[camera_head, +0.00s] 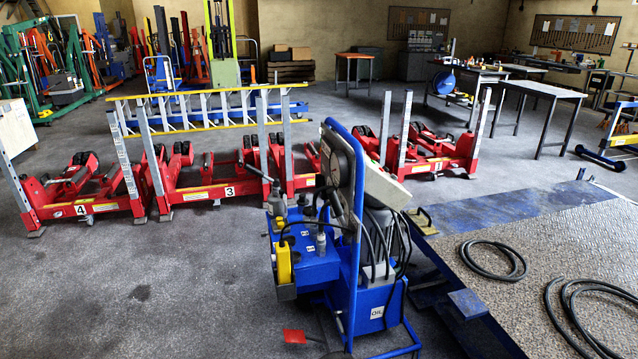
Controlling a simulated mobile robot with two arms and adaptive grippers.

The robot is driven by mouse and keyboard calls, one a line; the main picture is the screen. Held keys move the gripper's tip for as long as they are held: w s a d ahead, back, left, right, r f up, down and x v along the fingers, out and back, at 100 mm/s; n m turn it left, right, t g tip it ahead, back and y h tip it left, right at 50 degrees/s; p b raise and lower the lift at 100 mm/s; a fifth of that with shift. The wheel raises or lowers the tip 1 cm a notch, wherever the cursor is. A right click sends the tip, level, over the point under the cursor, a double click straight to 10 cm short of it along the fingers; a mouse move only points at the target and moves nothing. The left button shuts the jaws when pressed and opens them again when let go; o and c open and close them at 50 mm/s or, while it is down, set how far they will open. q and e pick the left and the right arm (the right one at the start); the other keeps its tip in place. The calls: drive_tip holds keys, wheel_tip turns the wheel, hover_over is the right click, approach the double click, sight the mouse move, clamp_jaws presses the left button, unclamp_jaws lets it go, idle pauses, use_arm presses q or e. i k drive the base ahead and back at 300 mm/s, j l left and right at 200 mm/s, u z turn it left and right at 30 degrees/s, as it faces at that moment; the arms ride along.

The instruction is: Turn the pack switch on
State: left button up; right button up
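The blue hydraulic power pack (330,250) stands on the floor in the middle foreground, in a blue tubular frame. A white OIL label (377,312) is on its lower right side. A round dark gauge or reel (340,175) sits near the top, with a pale sloped panel (385,187) beside it. A yellow part (284,262) is mounted on its left side. Black hoses hang down the right side. I cannot make out the pack switch or its position. Neither of my grippers is in view.
A red pedal-like piece (294,336) lies on the floor at the pack's front left. A raised metal platform (550,260) with black hoses (492,260) is on the right. Red jack units (215,180) and a yellow ladder (200,97) stand behind. The left foreground floor is clear.

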sight(320, 182)
drive_tip(key=i+j+z, duration=0.15)
drive_tip(key=z, duration=0.65)
drive_tip(key=i+j+z, duration=0.2)
drive_tip(key=j, duration=0.3)
drive_tip(key=i+j+z, duration=0.25)
drive_tip(key=j, duration=0.3)
drive_tip(key=j+z, duration=0.2)
drive_tip(key=j, duration=0.35)
drive_tip(key=i+j+z, duration=0.1)
drive_tip(key=j+z, duration=0.15)
drive_tip(key=j, duration=0.35)
